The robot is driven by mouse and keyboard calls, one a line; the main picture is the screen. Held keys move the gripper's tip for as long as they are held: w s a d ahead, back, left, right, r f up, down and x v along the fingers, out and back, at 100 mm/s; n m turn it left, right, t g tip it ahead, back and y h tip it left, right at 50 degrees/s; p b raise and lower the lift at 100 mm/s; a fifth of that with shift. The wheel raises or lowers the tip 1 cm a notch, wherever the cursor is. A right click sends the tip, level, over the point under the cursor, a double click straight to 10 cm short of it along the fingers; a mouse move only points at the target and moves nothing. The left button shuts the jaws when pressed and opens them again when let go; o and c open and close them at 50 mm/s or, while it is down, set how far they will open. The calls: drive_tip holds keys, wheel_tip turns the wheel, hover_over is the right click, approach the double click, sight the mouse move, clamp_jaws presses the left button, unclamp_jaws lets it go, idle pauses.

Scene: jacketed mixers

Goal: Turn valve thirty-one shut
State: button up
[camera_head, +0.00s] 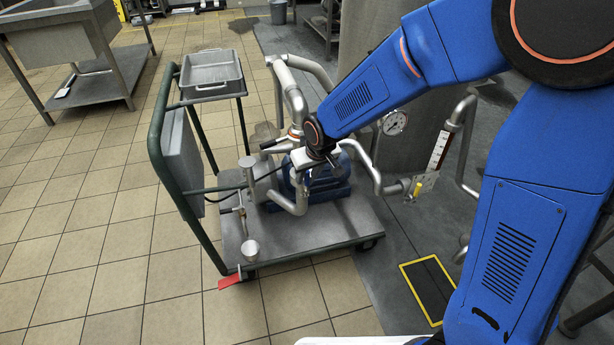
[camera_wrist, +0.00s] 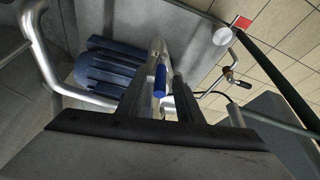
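A valve with a blue lever handle (camera_wrist: 160,80) on a grey metal pipe shows in the wrist view. No number is readable on it. My gripper (camera_wrist: 159,93) is open, with one dark finger on each side of the handle as seen from the wrist; I cannot tell whether either finger touches it. In the head view my gripper is at the pipework above the cart's blue pump (camera_head: 328,180), and my arm and wrist hide the handle there.
The pump cart (camera_head: 335,225) has a green frame and a grey tray (camera_head: 211,75) on top. A pressure gauge (camera_head: 394,123) and a sight glass (camera_head: 438,150) are on the big vessel to the right. A small brass valve (camera_wrist: 229,74) is nearby.

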drive_tip(key=shift+w+f, duration=0.1)
drive_tip(key=shift+f, duration=0.25)
clamp_jaws()
drive_tip(key=shift+a, duration=0.3)
drive_tip(key=s+a+f+n+t+h, duration=0.1)
drive_tip(key=a+f+n+t+h, duration=0.3)
drive_tip(key=h, duration=1.1)
drive_tip(key=shift+s+a+f+t+h, duration=0.35)
drive_tip(key=shift+a+f+t, duration=0.6)
drive_tip(key=shift+f+t, duration=0.4)
drive_tip(key=shift+s, duration=0.1)
